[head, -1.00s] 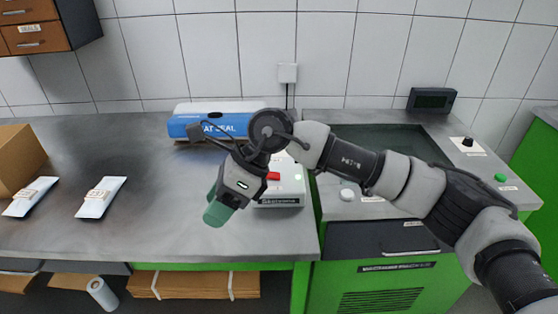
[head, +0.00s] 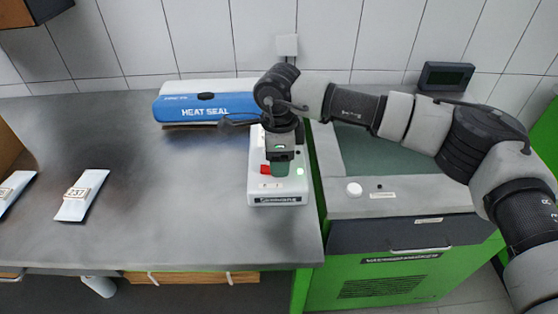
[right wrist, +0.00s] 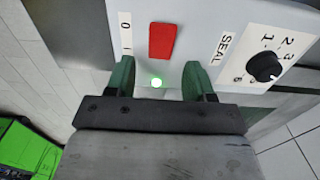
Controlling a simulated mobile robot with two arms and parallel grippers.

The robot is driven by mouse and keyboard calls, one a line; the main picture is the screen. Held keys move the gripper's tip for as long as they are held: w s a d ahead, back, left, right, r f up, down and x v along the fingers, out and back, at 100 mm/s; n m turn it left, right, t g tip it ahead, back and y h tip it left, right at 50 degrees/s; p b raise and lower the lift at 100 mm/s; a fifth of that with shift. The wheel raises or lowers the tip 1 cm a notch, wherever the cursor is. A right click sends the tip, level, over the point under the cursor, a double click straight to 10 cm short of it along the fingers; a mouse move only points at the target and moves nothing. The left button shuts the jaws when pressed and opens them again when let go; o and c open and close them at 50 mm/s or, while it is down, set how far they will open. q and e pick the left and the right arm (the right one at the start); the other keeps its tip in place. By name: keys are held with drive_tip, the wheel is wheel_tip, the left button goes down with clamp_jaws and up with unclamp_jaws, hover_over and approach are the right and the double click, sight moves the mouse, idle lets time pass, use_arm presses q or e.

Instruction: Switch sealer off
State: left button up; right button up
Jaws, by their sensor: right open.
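The heat sealer (head: 205,106) has a blue and white bar at the back of the bench and a white control box (head: 278,199) in front. A red switch (head: 265,169) is on the box and also shows in the right wrist view (right wrist: 162,41), beside a 0 and I label. A green light (right wrist: 156,82) is lit near it. I cannot tell if the switch is tilted. My right gripper (head: 280,168) points down over the box; in the wrist view its fingers (right wrist: 157,78) are open and empty, either side of the light. My left gripper is out of view.
A dial (right wrist: 264,67) sits beside the SEAL label. White pouches (head: 82,195) lie at the left of the grey bench (head: 180,225). The green-fronted vacuum machine (head: 400,275) stands close on the right. The bench middle is clear.

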drive_tip(key=shift+f, duration=0.95)
drive_tip(key=c, duration=0.9)
drive_tip(key=shift+a+h+b, duration=0.35)
drive_tip(key=shift+h+b, duration=0.4)
drive_tip(key=shift+h, duration=0.25)
drive_tip(key=shift+a+r+h+b, duration=0.2)
drive_tip(key=shift+h+b, duration=0.15)
drive_tip(key=shift+h, duration=1.15)
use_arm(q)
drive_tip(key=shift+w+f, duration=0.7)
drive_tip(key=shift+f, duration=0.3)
use_arm(e)
drive_tip(key=shift+r, duration=0.1)
